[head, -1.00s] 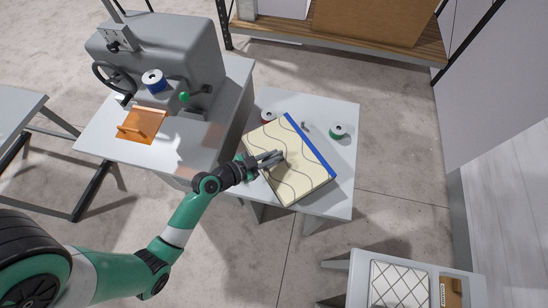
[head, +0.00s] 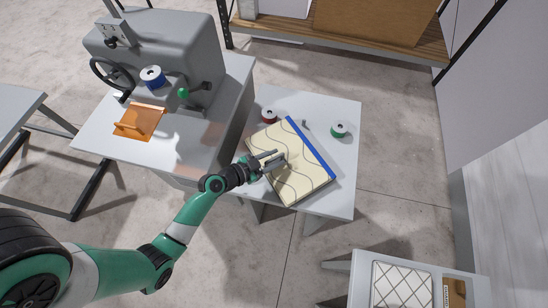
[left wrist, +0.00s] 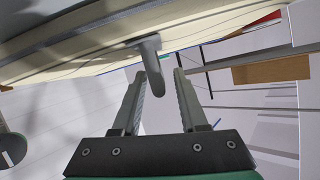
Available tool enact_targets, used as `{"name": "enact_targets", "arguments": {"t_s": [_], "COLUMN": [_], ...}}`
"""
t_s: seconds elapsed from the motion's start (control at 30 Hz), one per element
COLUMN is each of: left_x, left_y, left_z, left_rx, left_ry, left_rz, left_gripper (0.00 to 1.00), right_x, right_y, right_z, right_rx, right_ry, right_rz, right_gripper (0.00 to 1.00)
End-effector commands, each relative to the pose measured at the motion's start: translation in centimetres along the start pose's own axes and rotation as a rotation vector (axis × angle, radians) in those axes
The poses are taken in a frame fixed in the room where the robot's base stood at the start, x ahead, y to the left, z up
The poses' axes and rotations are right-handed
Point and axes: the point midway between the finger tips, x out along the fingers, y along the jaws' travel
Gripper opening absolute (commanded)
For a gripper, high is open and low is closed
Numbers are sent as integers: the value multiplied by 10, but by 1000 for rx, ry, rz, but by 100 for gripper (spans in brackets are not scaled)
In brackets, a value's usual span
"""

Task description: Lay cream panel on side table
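The cream panel (head: 295,180), with wavy grey lines and a blue strip along its far right edge, lies on the side table (head: 343,200), turned at an angle to it. My left gripper (head: 280,158) is over the panel's left part. In the left wrist view the panel (left wrist: 90,35) fills the top, and a grey handle (left wrist: 152,65) sticks out from it. The left gripper (left wrist: 160,73) is open, its fingers on either side of the handle's end with visible gaps. My right gripper is not in view.
The sewing machine (head: 165,50) is on a table to the left, with an orange plate (head: 140,122). A low stand with a quilted white panel (head: 402,285) is at lower right.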

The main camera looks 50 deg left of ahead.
Motion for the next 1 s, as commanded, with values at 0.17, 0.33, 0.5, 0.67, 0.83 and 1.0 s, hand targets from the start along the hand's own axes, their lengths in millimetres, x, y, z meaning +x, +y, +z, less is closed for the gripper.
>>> {"name": "enact_targets", "arguments": {"t_s": [0.17,0.33,0.5,0.67,0.83,1.0], "left_x": [0,-2,-29,-70,-105,-120], "left_y": [0,-1,-1,-2,-2,-1], "left_z": [0,-4,-2,-1,-1,-2], "left_rx": [0,0,-3,-5,-4,-1], "left_ry": [0,0,-1,-2,-2,0], "left_rz": [0,0,-3,-7,-7,-2], "left_gripper": [44,44,44,44,44,44], "right_x": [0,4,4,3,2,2], "right_y": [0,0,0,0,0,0], "right_z": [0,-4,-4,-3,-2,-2], "right_rx": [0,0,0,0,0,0], "right_ry": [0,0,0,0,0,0], "right_rz": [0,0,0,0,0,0], "right_gripper": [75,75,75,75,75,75]}}
